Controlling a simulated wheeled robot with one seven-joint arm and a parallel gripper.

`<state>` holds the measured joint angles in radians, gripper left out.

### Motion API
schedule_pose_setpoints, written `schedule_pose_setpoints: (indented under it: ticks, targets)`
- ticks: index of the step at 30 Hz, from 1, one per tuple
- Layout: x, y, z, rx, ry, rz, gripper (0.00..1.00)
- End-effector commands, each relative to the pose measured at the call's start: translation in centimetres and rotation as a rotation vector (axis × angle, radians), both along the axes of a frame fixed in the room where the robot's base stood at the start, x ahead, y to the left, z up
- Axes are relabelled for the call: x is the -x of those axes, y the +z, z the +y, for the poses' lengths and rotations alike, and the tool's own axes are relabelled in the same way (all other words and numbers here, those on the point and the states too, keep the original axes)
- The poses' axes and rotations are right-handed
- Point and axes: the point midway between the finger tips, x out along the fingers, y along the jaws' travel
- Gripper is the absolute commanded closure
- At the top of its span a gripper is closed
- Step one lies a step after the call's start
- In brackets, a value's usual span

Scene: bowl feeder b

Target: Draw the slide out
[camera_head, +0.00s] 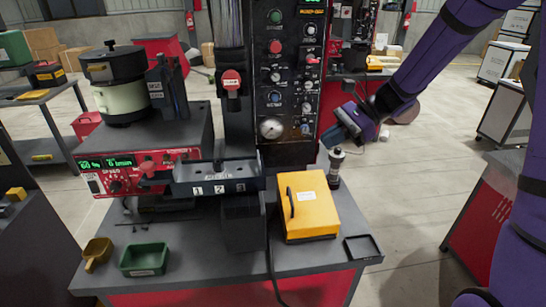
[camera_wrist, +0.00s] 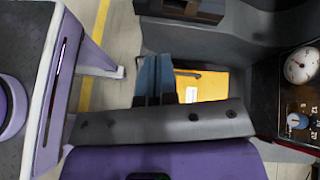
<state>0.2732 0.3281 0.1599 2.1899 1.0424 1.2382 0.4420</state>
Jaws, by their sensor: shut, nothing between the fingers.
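A dark horizontal block marked with numbers (camera_head: 218,187) sits at the front of the machine, below the column. I cannot tell for certain which part is the slide. My gripper (camera_head: 338,136) is right of the control panel, above a small upright cylinder (camera_head: 335,168) and apart from the numbered block. In the wrist view my gripper's blue fingers (camera_wrist: 153,80) are together and empty, with the yellow box (camera_wrist: 205,84) behind them.
The yellow box (camera_head: 307,203) with a dark handle stands at the bench's right, beside a small black tray (camera_head: 376,258). A bowl feeder (camera_head: 122,95) stands left on a red-fronted controller (camera_head: 118,178). A green bin (camera_head: 144,259) and yellow scoop (camera_head: 97,252) lie front left.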

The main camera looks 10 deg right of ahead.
Motion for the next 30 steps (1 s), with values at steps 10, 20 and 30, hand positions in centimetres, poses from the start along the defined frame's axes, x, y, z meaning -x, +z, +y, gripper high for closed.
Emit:
schedule_pose_setpoints:
  ticks: [10, 20, 30]
  targets:
    - [-4.7, -4.2, -0.5, -0.199, -0.182, 0.203, 1.00]
    - [-4.9, -5.2, 2.2, -0.211, -0.192, 0.217, 1.00]
    - [-4.9, -7.1, 8.3, -0.210, -0.188, 0.216, 1.00]
